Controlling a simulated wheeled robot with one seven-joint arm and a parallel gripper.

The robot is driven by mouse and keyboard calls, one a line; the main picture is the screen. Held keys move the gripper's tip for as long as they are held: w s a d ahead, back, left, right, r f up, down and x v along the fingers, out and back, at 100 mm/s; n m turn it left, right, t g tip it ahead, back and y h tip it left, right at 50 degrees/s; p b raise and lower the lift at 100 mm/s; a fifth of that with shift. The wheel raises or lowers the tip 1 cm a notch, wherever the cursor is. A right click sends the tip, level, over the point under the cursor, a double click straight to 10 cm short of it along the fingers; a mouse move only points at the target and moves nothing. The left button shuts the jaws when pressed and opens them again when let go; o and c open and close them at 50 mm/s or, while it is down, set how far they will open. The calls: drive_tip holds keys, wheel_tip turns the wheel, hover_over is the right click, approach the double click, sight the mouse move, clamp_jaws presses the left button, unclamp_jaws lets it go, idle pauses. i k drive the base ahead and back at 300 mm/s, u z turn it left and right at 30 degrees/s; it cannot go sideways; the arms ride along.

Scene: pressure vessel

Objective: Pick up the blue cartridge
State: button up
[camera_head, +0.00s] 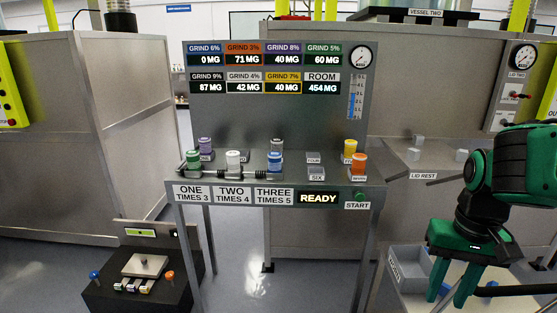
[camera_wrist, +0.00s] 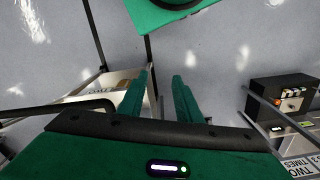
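The blue cartridge (camera_head: 275,161) stands upright on the grey bench (camera_head: 230,180) in the head view, in the front row above the THREE label. A grey cartridge (camera_head: 277,146) stands just behind it. My gripper (camera_head: 449,298) is at the lower right of the head view, well to the right of the blue cartridge and lower in the picture. Its green fingers point down and are apart. The blue cartridge is not visible in the wrist view.
Green (camera_head: 194,160), white (camera_head: 234,161) and purple (camera_head: 205,147) cartridges stand left of the blue one. Yellow (camera_head: 350,149) and orange (camera_head: 359,164) ones stand to the right. A dark bar runs along the bench's front. A grey tray (camera_head: 398,275) lies near my gripper.

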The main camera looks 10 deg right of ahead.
sight(274, 158)
drive_tip(key=i, duration=1)
drive_tip(key=u, duration=0.1)
